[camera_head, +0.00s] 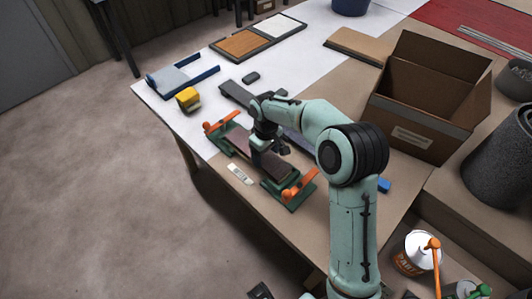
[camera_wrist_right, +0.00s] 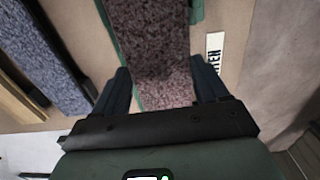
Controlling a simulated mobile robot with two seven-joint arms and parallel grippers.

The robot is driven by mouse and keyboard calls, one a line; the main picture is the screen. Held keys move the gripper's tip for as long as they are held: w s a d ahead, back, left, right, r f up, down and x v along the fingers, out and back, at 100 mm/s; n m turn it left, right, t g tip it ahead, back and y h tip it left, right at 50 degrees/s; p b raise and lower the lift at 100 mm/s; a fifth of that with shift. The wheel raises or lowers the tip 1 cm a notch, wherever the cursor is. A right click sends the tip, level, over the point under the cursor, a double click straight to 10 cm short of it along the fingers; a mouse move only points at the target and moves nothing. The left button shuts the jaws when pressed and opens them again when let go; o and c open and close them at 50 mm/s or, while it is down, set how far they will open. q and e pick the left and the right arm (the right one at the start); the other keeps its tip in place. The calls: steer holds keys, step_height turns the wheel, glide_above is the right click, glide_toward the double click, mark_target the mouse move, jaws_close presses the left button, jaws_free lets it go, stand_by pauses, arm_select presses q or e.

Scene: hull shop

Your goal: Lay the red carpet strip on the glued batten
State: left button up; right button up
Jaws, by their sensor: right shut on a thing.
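A speckled reddish-brown carpet strip (camera_wrist_right: 145,35) runs between the fingers of my right gripper (camera_wrist_right: 162,88) in the wrist view. My right gripper (camera_head: 266,143) is shut on it, low over the middle of a green jig (camera_head: 289,201) with orange clamps (camera_head: 299,185) at both ends. In the head view the strip (camera_head: 238,138) looks dark and lies along the jig. The batten is hidden under the strip and gripper. I cannot tell whether the strip touches it. A white label (camera_head: 240,174) lies beside the jig. My left gripper is not in view.
A blue-grey carpet strip (camera_wrist_right: 50,50) lies beside the jig. A yellow block (camera_head: 188,98) and a blue-edged tray (camera_head: 180,76) are at the table's left. An open cardboard box (camera_head: 412,138) stands right, with a glue tin (camera_head: 408,262) lower right. The near tabletop is mostly clear.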

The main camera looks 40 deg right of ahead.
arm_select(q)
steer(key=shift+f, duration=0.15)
arm_select(e)
steer(key=shift+f, duration=0.4)
stand_by(0.4)
steer(key=o, duration=1.1)
steer(key=shift+r, duration=0.1)
steer(key=shift+r+p, duration=2.6)
steer(key=shift+r, duration=0.85)
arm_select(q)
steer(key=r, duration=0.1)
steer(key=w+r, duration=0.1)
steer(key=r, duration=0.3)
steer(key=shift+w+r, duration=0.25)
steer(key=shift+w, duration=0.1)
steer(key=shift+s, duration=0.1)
arm_select(e)
steer(key=shift+a+f, duration=0.1)
